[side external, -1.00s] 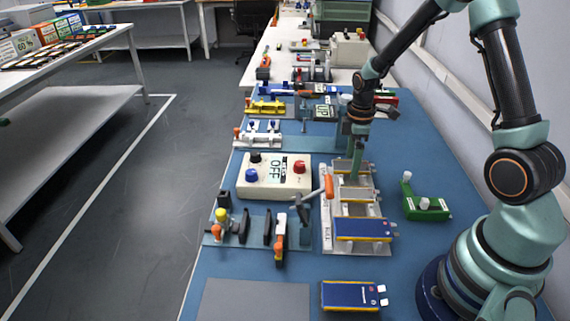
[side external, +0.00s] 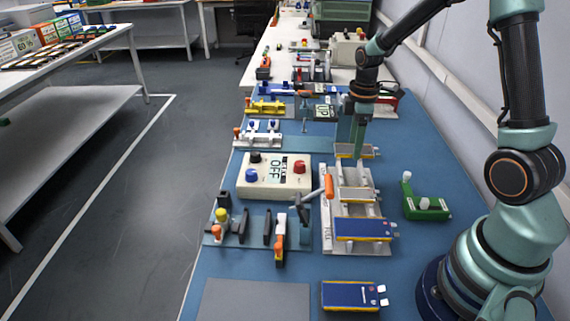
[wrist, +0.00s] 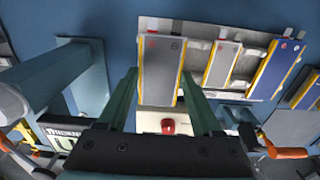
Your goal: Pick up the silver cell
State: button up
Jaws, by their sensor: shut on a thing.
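The silver cell (wrist: 160,68), grey with a yellow edge, is between the two fingers of my gripper (wrist: 159,78) in the wrist view. My gripper is shut on it. In the side external view my gripper (side external: 352,138) points down and holds the silver cell (side external: 357,151) above the far end of the rack (side external: 328,240). The fingers partly hide the cell there. A second silver cell (side external: 357,195) lies in the rack's middle, and a blue cell (side external: 362,229) lies at its near end.
A beige box with an OFF display (side external: 274,178) stands left of the rack. A toggle clamp with an orange handle (side external: 329,187) is close to the rack's left side. A green fixture (side external: 425,208) stands at right. Another blue cell (side external: 350,296) lies in front, beside a grey mat (side external: 253,301).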

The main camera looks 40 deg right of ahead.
notch_tip(320, 180, up, 14)
jog(key=a+f, duration=0.4)
jog(key=a, duration=0.6)
jog(key=w+a+f, duration=0.1)
jog(key=a+f, duration=0.3)
jog(key=a, duration=0.6)
jog(key=w+a+f, duration=0.1)
jog(key=a+f, duration=0.3)
jog(key=a, duration=0.7)
jog(key=shift+w, duration=0.25)
jog(key=shift+d, duration=0.1)
jog(key=shift+f, duration=3.55)
